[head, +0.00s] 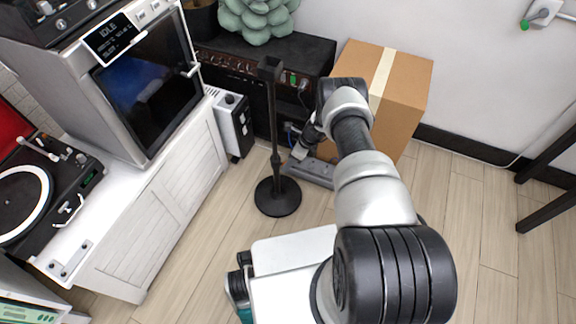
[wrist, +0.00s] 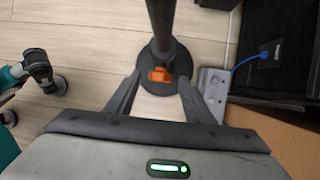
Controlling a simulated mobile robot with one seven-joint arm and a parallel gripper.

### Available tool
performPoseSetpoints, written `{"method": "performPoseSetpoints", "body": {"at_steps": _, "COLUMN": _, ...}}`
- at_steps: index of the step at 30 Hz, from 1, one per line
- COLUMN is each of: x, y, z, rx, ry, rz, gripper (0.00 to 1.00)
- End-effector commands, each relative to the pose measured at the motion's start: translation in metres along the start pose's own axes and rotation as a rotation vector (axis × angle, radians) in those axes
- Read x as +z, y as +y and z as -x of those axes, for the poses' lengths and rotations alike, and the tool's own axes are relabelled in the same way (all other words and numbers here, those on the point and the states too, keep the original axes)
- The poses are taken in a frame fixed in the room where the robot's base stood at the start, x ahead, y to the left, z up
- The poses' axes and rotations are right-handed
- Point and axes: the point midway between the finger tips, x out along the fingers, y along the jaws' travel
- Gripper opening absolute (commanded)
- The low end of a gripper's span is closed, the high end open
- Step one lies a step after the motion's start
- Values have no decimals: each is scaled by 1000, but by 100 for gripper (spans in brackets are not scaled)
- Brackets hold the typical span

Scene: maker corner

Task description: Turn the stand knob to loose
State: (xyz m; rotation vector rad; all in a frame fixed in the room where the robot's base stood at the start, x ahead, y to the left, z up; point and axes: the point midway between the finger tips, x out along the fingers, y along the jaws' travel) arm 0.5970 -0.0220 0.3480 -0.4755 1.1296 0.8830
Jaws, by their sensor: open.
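The black stand (head: 276,160) stands upright on the floor, with a slim pole and a round base. In the wrist view its pole (wrist: 161,22) comes down from the top edge to the base. The orange stand knob (wrist: 160,75) shows on the pole in the wrist view; I cannot make it out in the head view. My gripper (wrist: 160,80) is open and empty. Its two fingers appear on either side of the knob in the wrist view, with no clear contact. In the head view my gripper (head: 300,150) is just right of the pole, partly hidden by my arm.
A cardboard box (head: 405,85) stands right of the stand, behind my arm. A black amplifier (head: 285,60) is behind the stand. A white heater (head: 232,122) and a white cabinet (head: 155,205) are left. A grey power strip (head: 315,172) lies near the base.

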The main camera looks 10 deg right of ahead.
Motion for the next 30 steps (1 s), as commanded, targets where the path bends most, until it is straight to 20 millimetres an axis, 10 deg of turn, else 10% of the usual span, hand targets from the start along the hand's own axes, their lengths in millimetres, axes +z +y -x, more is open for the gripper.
{"method": "performPoseSetpoints", "body": {"at_steps": 15, "x": 0, "y": 0, "z": -21, "rx": 0, "ry": 0, "rz": 1, "gripper": 48}}
{"method": "performPoseSetpoints", "body": {"at_steps": 23, "x": 0, "y": 0, "z": -21, "rx": 0, "ry": 0, "rz": 1, "gripper": 7}}
{"method": "performPoseSetpoints", "body": {"at_steps": 30, "x": 0, "y": 1, "z": -19, "rx": -17, "ry": 0, "rz": 7, "gripper": 7}}
